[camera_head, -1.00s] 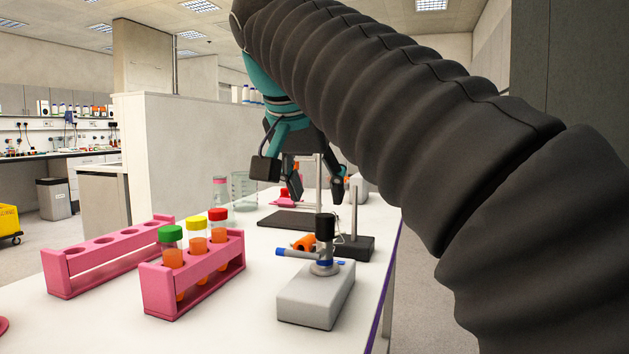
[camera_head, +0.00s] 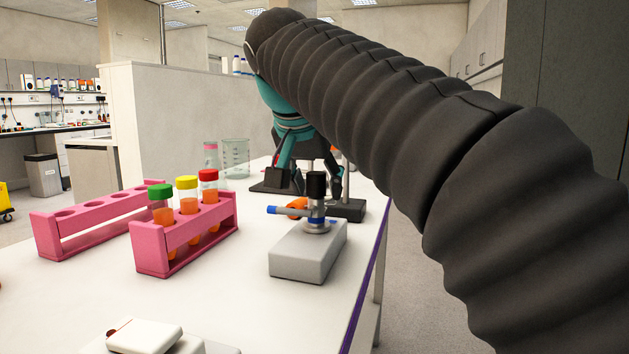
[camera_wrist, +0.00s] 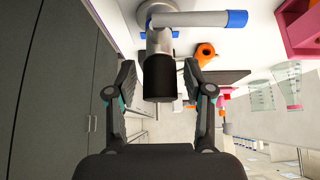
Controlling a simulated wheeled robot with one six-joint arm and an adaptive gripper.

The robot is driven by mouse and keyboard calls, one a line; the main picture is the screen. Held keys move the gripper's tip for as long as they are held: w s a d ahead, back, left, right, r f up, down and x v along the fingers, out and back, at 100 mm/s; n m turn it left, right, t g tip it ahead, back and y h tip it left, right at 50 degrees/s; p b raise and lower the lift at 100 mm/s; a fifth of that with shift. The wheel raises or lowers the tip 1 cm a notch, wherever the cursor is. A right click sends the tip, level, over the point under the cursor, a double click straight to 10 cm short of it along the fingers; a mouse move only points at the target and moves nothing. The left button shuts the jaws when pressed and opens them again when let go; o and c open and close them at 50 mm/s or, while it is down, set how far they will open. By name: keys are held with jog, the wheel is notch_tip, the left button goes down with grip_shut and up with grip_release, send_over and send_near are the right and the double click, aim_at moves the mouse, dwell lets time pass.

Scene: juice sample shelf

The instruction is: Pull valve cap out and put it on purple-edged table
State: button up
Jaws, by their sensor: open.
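The valve cap (camera_head: 316,186) is a black cylinder standing upright on top of a metal valve with a blue-tipped side handle, on a grey block (camera_head: 305,257). The block stands on the white purple-edged table (camera_head: 210,305), near its right edge. My gripper (camera_head: 314,182) is open and reaches down at the cap, partly behind it in the head view. In the wrist view the black cap (camera_wrist: 160,80) lies between the two spread fingers of my gripper (camera_wrist: 160,77), with a visible gap on each side.
A pink rack (camera_head: 185,241) with green-, yellow- and red-capped tubes stands left of the valve. An empty pink rack (camera_head: 85,234) is further left. A glass beaker (camera_head: 236,157) and a dark stand base (camera_head: 346,210) are behind. The front middle of the table is clear.

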aim_at(317, 173)
grip_shut()
jog(key=shift+r+p, duration=0.65)
jog(key=shift+p, duration=0.05)
dwell(0.6)
jog(key=shift+r, duration=0.15)
dwell(0.3)
jog(key=shift+r, duration=1.25)
jog(key=shift+s, duration=0.1)
